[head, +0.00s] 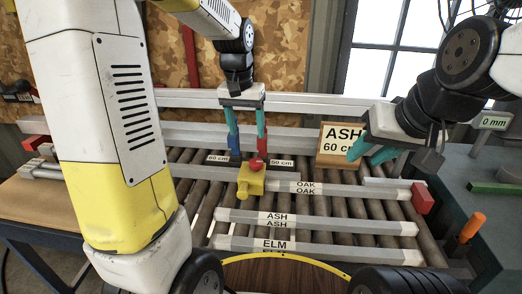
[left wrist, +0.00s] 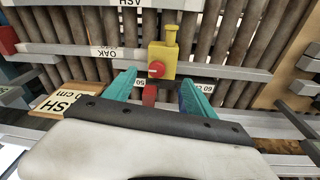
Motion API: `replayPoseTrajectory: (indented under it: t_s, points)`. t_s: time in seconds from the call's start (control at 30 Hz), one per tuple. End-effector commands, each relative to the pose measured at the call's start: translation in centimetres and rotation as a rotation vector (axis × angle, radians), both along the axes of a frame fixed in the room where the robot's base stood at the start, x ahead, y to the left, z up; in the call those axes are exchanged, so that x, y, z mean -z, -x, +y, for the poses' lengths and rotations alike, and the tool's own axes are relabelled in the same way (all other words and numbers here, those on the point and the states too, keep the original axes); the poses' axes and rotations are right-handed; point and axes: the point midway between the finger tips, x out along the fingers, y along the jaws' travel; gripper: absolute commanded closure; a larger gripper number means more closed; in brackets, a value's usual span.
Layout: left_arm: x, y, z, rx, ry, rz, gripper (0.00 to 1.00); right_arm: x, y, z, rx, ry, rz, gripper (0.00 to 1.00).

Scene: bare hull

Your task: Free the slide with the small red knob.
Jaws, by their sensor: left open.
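The small red knob (head: 256,163) sits on top of a yellow slide block (head: 251,182) at the left end of the OAK bar, on the roller bed. Both show in the left wrist view, the knob (left wrist: 156,69) on the near face of the yellow block (left wrist: 164,52). My left gripper (head: 247,150) is open and empty, its teal fingers pointing down just behind the knob, apart from it. In the left wrist view its fingertips (left wrist: 160,80) lie either side of the knob's line. My right gripper (head: 362,158) is open and empty, beside the ASH 60 cm sign (head: 335,160).
A rail with 60 cm and 50 cm labels (head: 281,163) runs behind the block, with a small red and a small blue piece there. Bars labelled ASH (head: 350,225) and ELM (head: 340,250) lie in front. A red end block (head: 423,198) and orange handle (head: 473,225) are right.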

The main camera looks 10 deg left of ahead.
Motion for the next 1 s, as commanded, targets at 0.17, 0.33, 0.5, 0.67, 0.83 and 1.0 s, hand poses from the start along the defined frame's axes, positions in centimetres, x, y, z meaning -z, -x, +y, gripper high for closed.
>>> replayPoseTrajectory:
  t_s: [0.17,0.33,0.5,0.67,0.83,1.0]
  points:
    - [4.4,-3.7,-0.9,0.024,-0.043,0.087,0.35,0.0,0.0,0.0,0.000,0.000,0.000,0.64]
    - [6.5,-5.1,-1.3,0.036,-0.063,0.124,0.35,0.0,0.0,0.0,0.000,0.000,0.000,0.64]
    - [8.1,-5.3,-1.3,0.039,-0.068,0.131,0.35,0.0,0.0,0.0,0.000,0.000,0.000,0.64]
    - [10.8,-5.3,-1.3,0.038,-0.068,0.133,0.35,0.0,0.0,0.0,0.000,0.000,0.000,0.64]
    - [13.2,-5.3,-1.3,0.038,-0.066,0.132,0.35,0.0,0.0,0.0,0.000,0.000,0.000,0.64]
    - [14.5,-5.3,-1.3,0.037,-0.066,0.130,0.35,0.0,0.0,0.0,0.000,0.000,0.000,0.64]
